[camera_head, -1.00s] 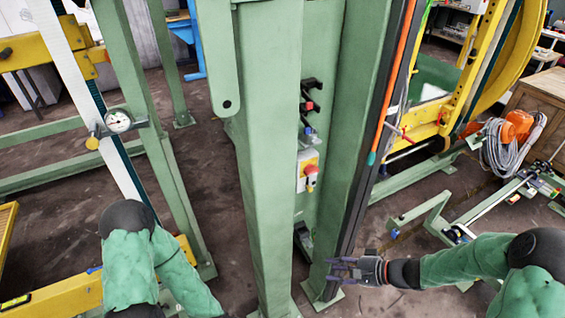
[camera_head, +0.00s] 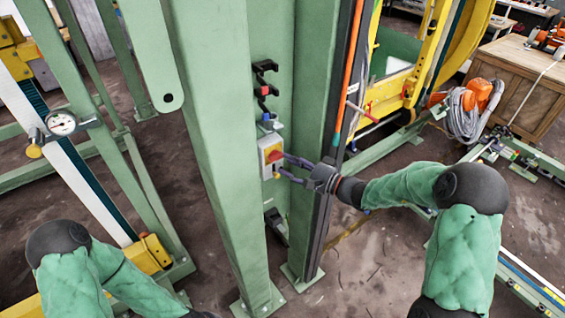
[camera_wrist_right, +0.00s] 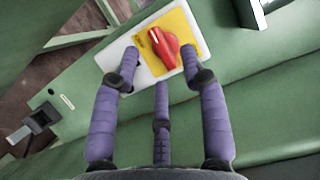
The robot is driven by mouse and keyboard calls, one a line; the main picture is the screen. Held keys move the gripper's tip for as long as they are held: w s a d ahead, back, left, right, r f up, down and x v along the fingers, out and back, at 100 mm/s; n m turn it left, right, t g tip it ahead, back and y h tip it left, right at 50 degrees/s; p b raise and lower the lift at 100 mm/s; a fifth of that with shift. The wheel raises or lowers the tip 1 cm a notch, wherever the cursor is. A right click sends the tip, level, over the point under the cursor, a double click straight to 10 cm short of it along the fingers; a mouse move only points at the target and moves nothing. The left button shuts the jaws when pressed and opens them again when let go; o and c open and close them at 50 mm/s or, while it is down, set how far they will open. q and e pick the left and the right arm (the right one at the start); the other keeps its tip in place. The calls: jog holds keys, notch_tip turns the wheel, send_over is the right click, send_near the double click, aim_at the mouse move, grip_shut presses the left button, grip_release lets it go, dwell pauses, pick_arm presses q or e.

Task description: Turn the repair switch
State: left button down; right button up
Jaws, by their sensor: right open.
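The repair switch is a red knob (camera_wrist_right: 160,44) on a yellow plate, set on a white box (camera_head: 266,148) on the green column. The knob also shows in the head view (camera_head: 276,155). My right gripper (camera_head: 281,166) is at the switch, its purple fingers reaching in from the right. In the right wrist view the open fingers (camera_wrist_right: 160,70) stand on both sides of the knob near the plate's edges, with a third finger below. I cannot tell whether any finger touches it. My left arm (camera_head: 80,265) shows at the lower left; its gripper is out of the frame.
The green column (camera_head: 215,130) stands left of the switch, and a dark rail with an orange hose (camera_head: 350,60) is at its right. Black and red fittings (camera_head: 263,85) sit above the switch. A pressure gauge (camera_head: 61,122) hangs at the left.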

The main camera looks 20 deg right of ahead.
aim_at(276, 157)
jog(key=shift+x, duration=1.5)
grip_shut()
